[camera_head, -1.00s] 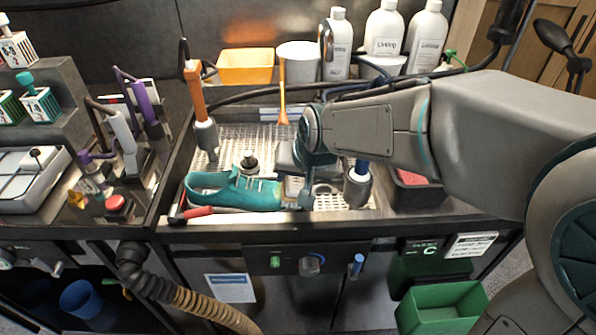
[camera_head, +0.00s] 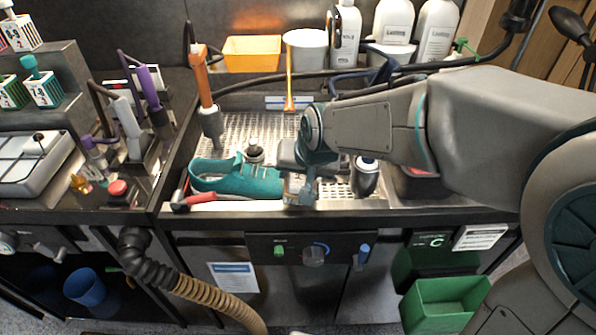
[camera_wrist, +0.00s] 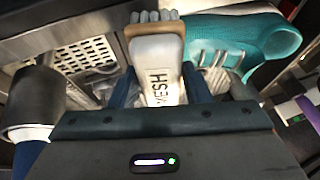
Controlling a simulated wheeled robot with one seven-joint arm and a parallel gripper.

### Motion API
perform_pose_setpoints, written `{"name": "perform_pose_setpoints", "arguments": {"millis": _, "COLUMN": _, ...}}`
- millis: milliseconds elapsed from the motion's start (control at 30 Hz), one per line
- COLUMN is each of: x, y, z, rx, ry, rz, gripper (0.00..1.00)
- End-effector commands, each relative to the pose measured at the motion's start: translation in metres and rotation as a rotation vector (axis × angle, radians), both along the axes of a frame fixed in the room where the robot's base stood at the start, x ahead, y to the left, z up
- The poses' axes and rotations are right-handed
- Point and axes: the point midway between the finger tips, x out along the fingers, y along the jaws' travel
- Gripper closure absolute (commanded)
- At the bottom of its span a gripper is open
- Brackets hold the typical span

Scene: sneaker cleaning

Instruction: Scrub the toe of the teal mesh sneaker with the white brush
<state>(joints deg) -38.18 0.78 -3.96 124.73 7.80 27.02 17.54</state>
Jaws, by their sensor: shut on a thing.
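The teal mesh sneaker (camera_head: 238,180) lies on the perforated tray of the sink, its opening to the left and its toe to the right, by my gripper. It also shows at the upper right of the wrist view (camera_wrist: 250,32). My gripper (camera_head: 301,190) is low at the toe end. In the wrist view its blue fingers (camera_wrist: 157,88) are shut on the white brush (camera_wrist: 158,62), which is marked "MESH". The brush head, with pale bristles and a tan edge, is right beside the toe. I cannot tell whether the bristles touch it.
A grey holder with a blue-topped tool (camera_head: 366,176) stands just right of my gripper. An orange-handled tool (camera_head: 203,85) stands at the left. A red-handled tool (camera_head: 200,199) lies at the sink's front edge. White bottles (camera_head: 392,25) and a yellow bin (camera_head: 252,53) line the back.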

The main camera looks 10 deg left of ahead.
Motion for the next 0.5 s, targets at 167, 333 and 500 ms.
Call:
{"name": "perform_pose_setpoints", "arguments": {"millis": 167, "x": 0.0001, "y": 0.0008, "z": -0.0039, "rx": 0.000, "ry": 0.000, "rz": 0.000, "gripper": 0.75}}
{"name": "perform_pose_setpoints", "arguments": {"millis": 333, "x": 0.0000, "y": 0.0015, "z": -0.0073, "rx": 0.000, "ry": 0.000, "rz": 0.000, "gripper": 0.75}}
{"name": "perform_pose_setpoints", "arguments": {"millis": 500, "x": -0.0001, "y": 0.0023, "z": -0.0107, "rx": 0.000, "ry": 0.000, "rz": 0.000, "gripper": 0.75}}
